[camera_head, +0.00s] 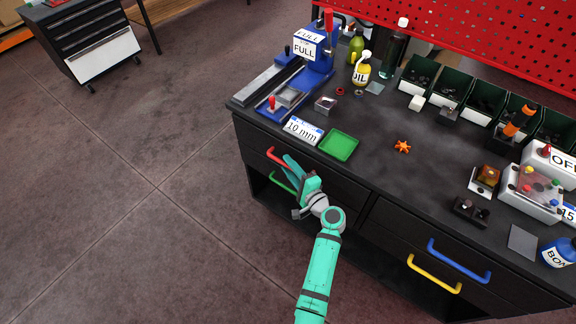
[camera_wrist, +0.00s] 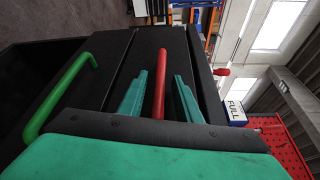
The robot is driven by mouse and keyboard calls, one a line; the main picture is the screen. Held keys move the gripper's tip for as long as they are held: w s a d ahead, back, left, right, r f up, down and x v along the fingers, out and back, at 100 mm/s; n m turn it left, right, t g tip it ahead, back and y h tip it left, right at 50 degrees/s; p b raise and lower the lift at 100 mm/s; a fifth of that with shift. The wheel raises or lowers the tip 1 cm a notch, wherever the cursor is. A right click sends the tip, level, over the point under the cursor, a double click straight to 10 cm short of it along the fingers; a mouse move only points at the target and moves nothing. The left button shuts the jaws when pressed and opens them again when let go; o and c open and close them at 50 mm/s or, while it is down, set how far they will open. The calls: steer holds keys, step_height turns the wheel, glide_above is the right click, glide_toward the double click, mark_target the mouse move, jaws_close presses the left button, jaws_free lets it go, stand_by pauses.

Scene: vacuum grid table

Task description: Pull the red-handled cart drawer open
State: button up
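The red handle (camera_head: 273,156) is on the upper left drawer (camera_head: 343,187) of the dark workbench, just under the worktop. The drawer front looks flush with the cabinet. My gripper (camera_head: 291,165) is in front of this drawer at the handle. In the wrist view the red handle (camera_wrist: 159,88) runs between the two teal fingers of my gripper (camera_wrist: 160,76). The fingers are apart, with a visible gap on each side of the handle. My gripper hides part of the handle in the head view.
A green handle (camera_head: 284,181) sits just below the red one; it also shows in the wrist view (camera_wrist: 56,96). Blue (camera_head: 458,262) and yellow (camera_head: 433,275) handles are on the right. A green tray (camera_head: 338,146) lies on the worktop above. The floor (camera_head: 150,235) at left is clear.

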steer(key=shift+w+a, duration=0.25)
jaws_close()
steer(key=shift+s+f, duration=0.1)
steer(key=shift+s, duration=0.05)
